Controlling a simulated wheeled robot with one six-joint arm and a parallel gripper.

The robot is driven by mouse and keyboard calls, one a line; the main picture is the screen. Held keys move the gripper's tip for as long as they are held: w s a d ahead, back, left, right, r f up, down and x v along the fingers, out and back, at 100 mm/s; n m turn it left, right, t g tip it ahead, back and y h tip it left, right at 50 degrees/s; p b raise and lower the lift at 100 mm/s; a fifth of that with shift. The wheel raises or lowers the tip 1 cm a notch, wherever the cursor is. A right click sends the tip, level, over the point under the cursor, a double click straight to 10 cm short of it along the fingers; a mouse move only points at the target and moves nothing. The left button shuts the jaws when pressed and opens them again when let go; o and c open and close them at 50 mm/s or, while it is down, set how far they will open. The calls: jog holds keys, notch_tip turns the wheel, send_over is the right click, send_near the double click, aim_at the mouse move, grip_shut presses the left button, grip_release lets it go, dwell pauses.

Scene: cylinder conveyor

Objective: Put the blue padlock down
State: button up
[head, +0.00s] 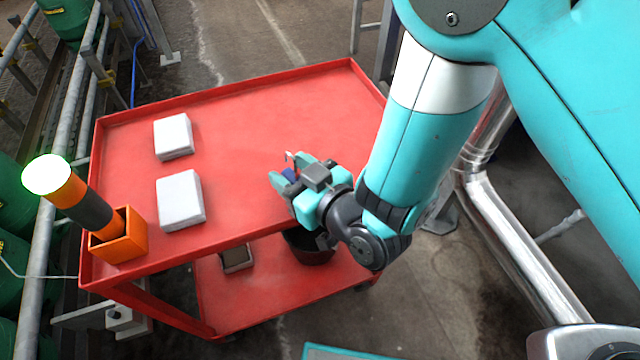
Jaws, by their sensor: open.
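The blue padlock (290,175) shows as a small blue patch between the fingers of my gripper (287,173), over the right part of the red cart's top (240,115). A thin pale piece, perhaps its shackle, sticks up just beyond it. My gripper is open, with one teal finger on each side of the padlock. Most of the padlock is hidden by the fingers. I cannot tell whether it touches the cart top or either finger.
Two white boxes (174,136) (180,200) lie on the cart's left half. An orange holder (118,238) with a lit beacon (70,190) stands at the front left corner. A dark bucket (308,250) is on the lower shelf. The cart top's middle is clear.

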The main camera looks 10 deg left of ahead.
aim_at(296, 177)
jog(key=b+v, duration=0.2)
jog(key=v, duration=0.4)
jog(key=p+v, duration=0.6)
jog(key=p, duration=0.1)
jog(key=shift+r, duration=0.3)
jog(key=shift+w, duration=0.1)
jog(key=w+d+r+m+g+h, duration=0.3)
jog(key=w+r+m+g+h, duration=0.15)
jog(key=w+r, duration=0.45)
jog(key=s+d+r+g+h, duration=0.4)
jog(key=s+d+r+g, duration=0.1)
jog(key=s+d+r, duration=0.7)
jog(key=shift+d+r, duration=0.55)
jog(key=shift+d, duration=0.1)
